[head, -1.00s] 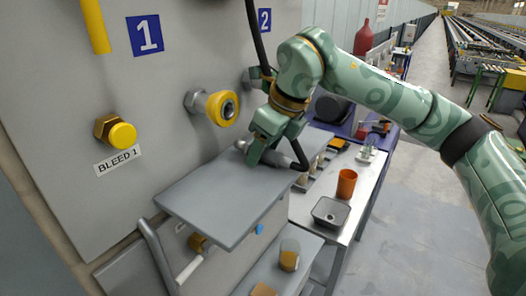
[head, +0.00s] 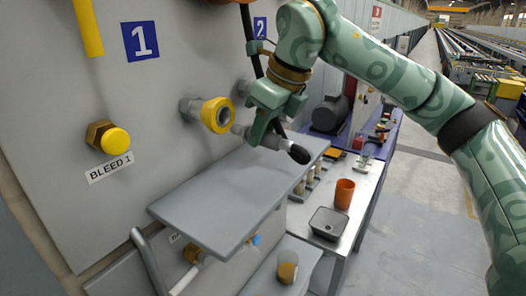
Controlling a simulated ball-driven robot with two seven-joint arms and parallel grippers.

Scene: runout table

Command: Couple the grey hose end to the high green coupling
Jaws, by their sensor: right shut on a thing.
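My right gripper (head: 259,133) is shut on the grey hose end (head: 270,142), a grey cylinder held a little above the grey shelf. Its dark rear end (head: 299,154) points right toward the camera, and its front points left toward the panel. A black hose (head: 251,40) hangs from above and passes behind my gripper. A yellow-ringed coupling (head: 217,115) sticks out of the panel, left of the gripper and apart from the hose end. A grey fitting (head: 243,88) shows partly behind my arm. I cannot make out a green coupling. My left gripper is not in view.
The grey shelf (head: 200,204) juts from the panel below the gripper. A yellow-capped bleed valve (head: 115,141) is at left. To the right, a bench holds an orange cup (head: 344,194) and a grey tray (head: 328,223). The shelf top is clear.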

